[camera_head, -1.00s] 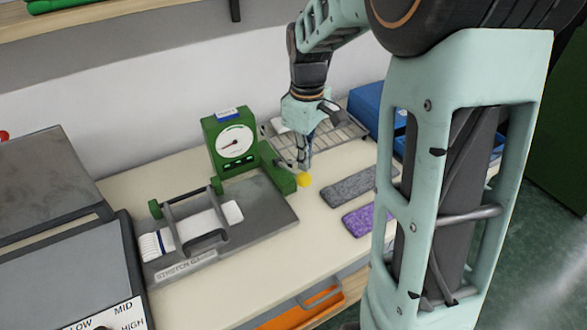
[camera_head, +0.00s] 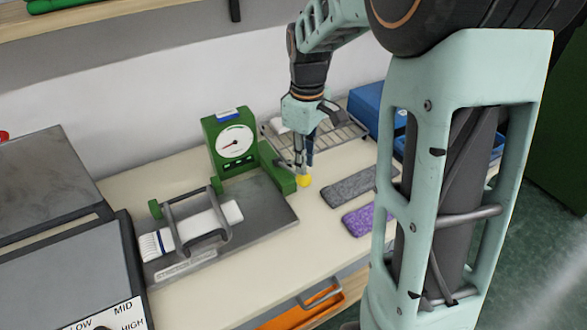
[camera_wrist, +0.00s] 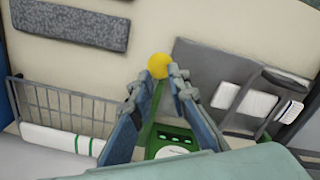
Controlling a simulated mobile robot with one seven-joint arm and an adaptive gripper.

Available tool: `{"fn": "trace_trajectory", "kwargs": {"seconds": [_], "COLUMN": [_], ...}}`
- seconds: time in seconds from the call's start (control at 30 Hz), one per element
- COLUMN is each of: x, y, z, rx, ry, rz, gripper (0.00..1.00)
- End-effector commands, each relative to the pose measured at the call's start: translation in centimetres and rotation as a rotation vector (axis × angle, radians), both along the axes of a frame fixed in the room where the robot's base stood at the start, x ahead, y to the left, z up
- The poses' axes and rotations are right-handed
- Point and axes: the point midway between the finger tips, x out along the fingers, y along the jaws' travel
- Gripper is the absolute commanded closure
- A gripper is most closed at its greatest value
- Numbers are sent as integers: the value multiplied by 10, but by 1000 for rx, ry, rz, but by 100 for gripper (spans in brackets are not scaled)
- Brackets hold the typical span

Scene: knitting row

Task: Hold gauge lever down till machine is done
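The green gauge (camera_head: 237,145) with a round white dial stands at the back of a grey base plate (camera_head: 270,207). Its lever ends in a yellow knob (camera_head: 304,181) at the right side of the gauge. My gripper (camera_head: 305,170) points down right above the knob, its tips at or very near it. In the wrist view the knob (camera_wrist: 159,66) shows between the tips of my gripper (camera_wrist: 160,80). The two fingers are apart with a narrow gap; contact with the knob is unclear. A white knit piece (camera_head: 225,213) with a blue stripe lies under a grey handle frame.
A grey knit swatch (camera_head: 345,187) and a purple one (camera_head: 364,221) lie to the right on the table. A wire rack (camera_head: 345,133) and a blue box (camera_head: 370,105) stand behind. A grey machine with a LOW/MID/HIGH dial (camera_head: 75,260) is at left.

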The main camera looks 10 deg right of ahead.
Motion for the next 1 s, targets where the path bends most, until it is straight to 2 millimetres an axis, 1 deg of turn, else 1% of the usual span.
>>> {"fn": "trace_trajectory", "kwargs": {"seconds": [1.0], "x": [1], "y": [0], "z": [-40], "rx": [0], "ry": [-1], "rz": [0], "gripper": [84]}}
